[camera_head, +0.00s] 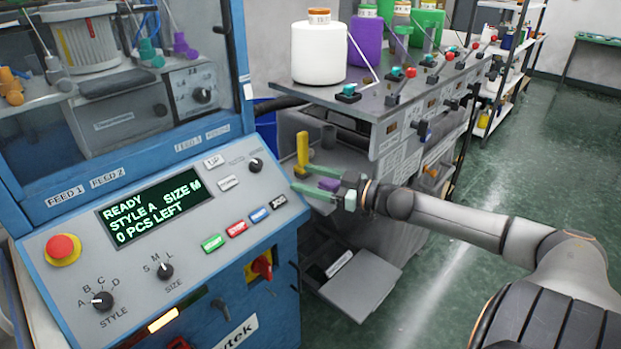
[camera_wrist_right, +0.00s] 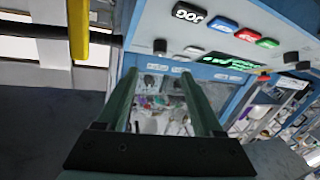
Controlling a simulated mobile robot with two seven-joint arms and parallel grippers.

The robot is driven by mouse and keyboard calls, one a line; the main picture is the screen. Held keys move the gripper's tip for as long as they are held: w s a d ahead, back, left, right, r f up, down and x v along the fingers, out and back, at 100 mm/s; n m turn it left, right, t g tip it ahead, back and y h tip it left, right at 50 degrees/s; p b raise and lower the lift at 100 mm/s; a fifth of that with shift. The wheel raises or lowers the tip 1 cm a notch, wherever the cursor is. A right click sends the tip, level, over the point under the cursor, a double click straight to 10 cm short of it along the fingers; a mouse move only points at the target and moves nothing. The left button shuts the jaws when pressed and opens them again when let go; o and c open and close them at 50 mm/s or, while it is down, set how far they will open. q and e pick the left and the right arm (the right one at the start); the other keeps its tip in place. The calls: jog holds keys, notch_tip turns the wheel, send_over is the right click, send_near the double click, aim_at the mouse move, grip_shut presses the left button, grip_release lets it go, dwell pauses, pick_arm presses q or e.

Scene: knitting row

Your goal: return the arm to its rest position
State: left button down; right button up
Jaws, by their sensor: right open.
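My right arm comes in from the lower right in the head view. Its gripper (camera_head: 314,180) is held in front of the blue knitting machine, just right of the sloped control panel (camera_head: 135,240). Its two green fingers are apart, with nothing seen held between them. In the right wrist view the fingers (camera_wrist_right: 160,95) are also spread, and the machine's panel and window lie beyond them. A yellow upright part (camera_head: 302,150) stands close behind the fingers; a yellow bar also shows at the upper left of the wrist view (camera_wrist_right: 79,25). My left gripper is not in view.
The panel screen (camera_head: 155,208) reads READY, STYLE A, SIZE M, 0 PCS LEFT. A rack table (camera_head: 375,92) with white, purple and green yarn cones stands behind the arm. A grey open flap (camera_head: 362,287) juts out below the gripper. Green floor (camera_head: 440,290) is clear right of the flap.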

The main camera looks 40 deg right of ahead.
jog(key=shift+s, duration=0.1)
dwell(0.6)
jog(key=s+a+f+m+g+h+p, duration=0.15)
jog(key=s+a+f, duration=0.35)
jog(key=f, duration=0.5)
jog(key=s+a+f+m+g+h, duration=0.15)
jog(key=s+a+f, duration=0.35)
jog(key=f, duration=0.5)
jog(key=s+a+f+g, duration=0.2)
jog(key=s+a+f, duration=0.2)
jog(key=s+a, duration=0.2)
jog(key=s+a+f+g+p, duration=0.1)
jog(key=s+a+f, duration=0.3)
jog(key=a, duration=0.7)
jog(key=s+g, duration=0.1)
jog(key=s, duration=0.1)
jog(key=shift+s+f+m+h, duration=0.2)
jog(key=shift+s+m+h, duration=0.1)
jog(key=shift+s+m, duration=0.1)
